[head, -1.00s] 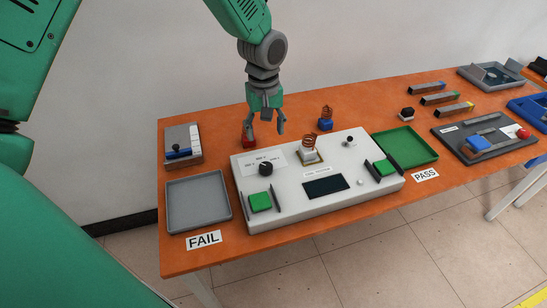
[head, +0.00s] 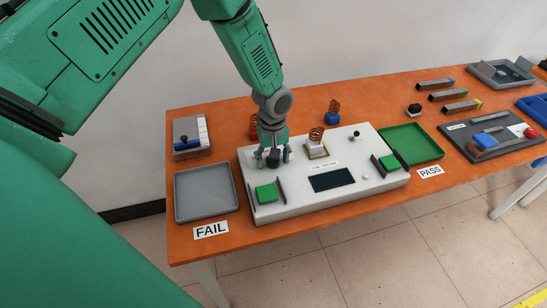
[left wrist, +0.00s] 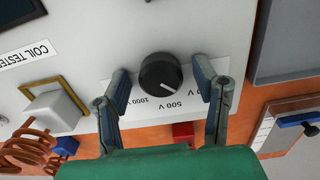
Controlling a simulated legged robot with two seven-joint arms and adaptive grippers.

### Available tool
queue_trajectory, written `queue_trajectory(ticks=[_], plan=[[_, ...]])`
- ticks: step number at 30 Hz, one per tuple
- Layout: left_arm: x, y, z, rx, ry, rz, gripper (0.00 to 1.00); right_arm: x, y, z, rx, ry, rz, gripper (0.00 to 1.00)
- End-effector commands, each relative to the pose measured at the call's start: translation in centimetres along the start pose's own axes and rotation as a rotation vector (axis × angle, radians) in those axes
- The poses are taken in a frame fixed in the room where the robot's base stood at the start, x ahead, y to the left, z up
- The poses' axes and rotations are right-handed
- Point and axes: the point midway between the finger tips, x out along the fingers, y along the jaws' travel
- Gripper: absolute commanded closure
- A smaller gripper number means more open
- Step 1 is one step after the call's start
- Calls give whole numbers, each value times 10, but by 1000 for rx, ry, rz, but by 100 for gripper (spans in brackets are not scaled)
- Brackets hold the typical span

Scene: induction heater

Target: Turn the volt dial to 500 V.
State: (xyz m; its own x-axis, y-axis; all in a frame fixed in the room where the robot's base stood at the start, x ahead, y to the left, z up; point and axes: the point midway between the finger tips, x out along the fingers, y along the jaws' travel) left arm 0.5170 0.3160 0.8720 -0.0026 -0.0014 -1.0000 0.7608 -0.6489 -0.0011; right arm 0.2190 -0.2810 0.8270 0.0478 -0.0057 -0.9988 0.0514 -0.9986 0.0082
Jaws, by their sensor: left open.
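The volt dial (left wrist: 160,74) is a round black knob on the white coil tester (head: 290,205). In the left wrist view its white mark points down and right, toward the "500 V" print. The "1000 V" print is left of that, and another, partly covered label is at the right. My left gripper (left wrist: 161,88) is open, one finger on each side of the dial, with a visible gap on both sides. In the head view my left gripper (head: 273,158) is low over the dial. My right gripper is not in view.
A coil on a white post (head: 317,143) stands right of the gripper. Green buttons (head: 266,193) sit between dark upright plates. A grey FAIL tray (head: 205,218) is at left, a green PASS tray (head: 412,163) at right. A red block (left wrist: 183,129) is behind the tester.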

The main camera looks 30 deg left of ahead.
Motion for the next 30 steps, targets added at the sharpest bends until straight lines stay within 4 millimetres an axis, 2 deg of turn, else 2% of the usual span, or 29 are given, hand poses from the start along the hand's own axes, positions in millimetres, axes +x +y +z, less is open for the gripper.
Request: queue_trajectory(ticks=[2,5,6,7,19,30], plan=[[0,0,0,0,0,0,45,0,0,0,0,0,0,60],[0,0,0,0,0,0,77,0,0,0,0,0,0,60],[0,0,0,0,0,0,91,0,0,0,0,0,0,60],[0,0,0,0,0,0,95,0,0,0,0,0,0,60],[-1,0,0,59,1,0,94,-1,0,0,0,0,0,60],[-1,1,-1,328,2,1,94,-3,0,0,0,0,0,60]])
